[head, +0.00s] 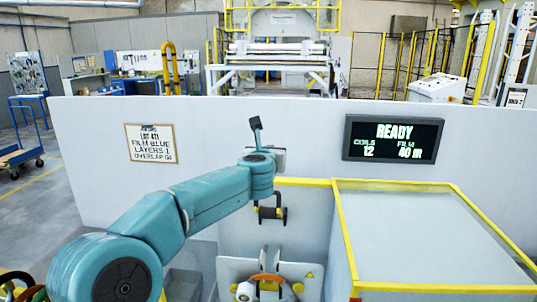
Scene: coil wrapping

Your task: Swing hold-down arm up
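My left arm reaches in from the lower left, and its wrist ends in front of the white wall panel. The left gripper (264,152) is there, small and mostly hidden by the wrist, so I cannot tell whether it is open or touches anything. A dark upright piece with a square tip stands above the wrist; I cannot tell what it belongs to. Below the wrist is a dark roller piece (270,213) with yellow ends, possibly part of the hold-down arm. Under it a light machine plate (301,269) carries an orange-brown ring (268,277). My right gripper is out of view.
A yellow-edged box (430,235) fills the right front. The white wall panel (225,115) bears a READY screen (393,139) reading coils 12, film 40 m, and a lot sign (151,143). Behind it stand a large machine (279,45) and a blue cart (20,155).

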